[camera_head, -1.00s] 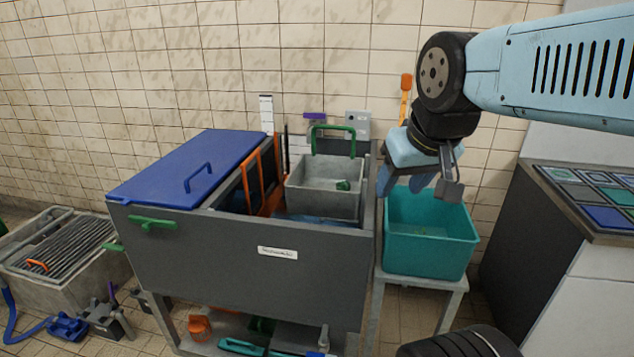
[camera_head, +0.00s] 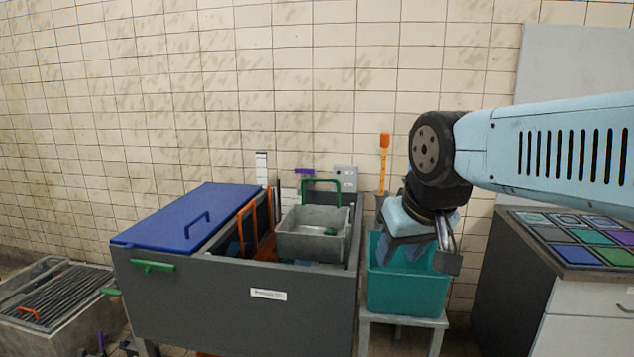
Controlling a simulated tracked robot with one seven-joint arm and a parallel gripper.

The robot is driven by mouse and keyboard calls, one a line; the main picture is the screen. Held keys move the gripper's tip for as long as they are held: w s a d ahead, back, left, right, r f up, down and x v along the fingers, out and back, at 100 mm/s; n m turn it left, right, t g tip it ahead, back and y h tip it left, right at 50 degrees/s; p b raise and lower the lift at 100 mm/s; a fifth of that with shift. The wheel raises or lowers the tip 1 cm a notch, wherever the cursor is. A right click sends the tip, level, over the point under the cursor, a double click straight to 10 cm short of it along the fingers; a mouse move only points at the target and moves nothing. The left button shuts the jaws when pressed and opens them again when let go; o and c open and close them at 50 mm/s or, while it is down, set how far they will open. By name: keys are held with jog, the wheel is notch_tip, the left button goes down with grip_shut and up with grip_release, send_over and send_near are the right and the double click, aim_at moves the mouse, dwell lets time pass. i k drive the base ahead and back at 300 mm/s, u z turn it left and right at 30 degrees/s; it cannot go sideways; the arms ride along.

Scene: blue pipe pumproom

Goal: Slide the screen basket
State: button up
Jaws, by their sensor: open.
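The screen basket is most likely the grey open box (camera_head: 313,240) with a green arched handle (camera_head: 322,186) at its back. It sits at the right end of the dark grey tank (camera_head: 232,307), near the tank's top. A small green object (camera_head: 330,231) is inside it. My gripper (camera_head: 430,262) is to the right of the tank, pointing down over the teal bin (camera_head: 400,298). It is open, apart from the basket, and I see nothing between its fingers.
A blue lid (camera_head: 183,222) with a handle covers the tank's left part. Orange upright handles (camera_head: 247,229) stand left of the basket. A cabinet (camera_head: 560,290) with coloured tiles is at right. A grated trough (camera_head: 55,305) is at far left.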

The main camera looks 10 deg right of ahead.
aim_at(300, 235)
jog(key=k, duration=0.9)
jog(key=u, duration=0.55)
jog(key=i, duration=1.7)
jog(key=z, duration=0.6)
jog(key=i, duration=0.45)
jog(key=z, duration=0.25)
jog(key=k, duration=0.85)
jog(key=z, duration=0.2)
jog(key=i, duration=0.6)
jog(key=u, duration=0.05)
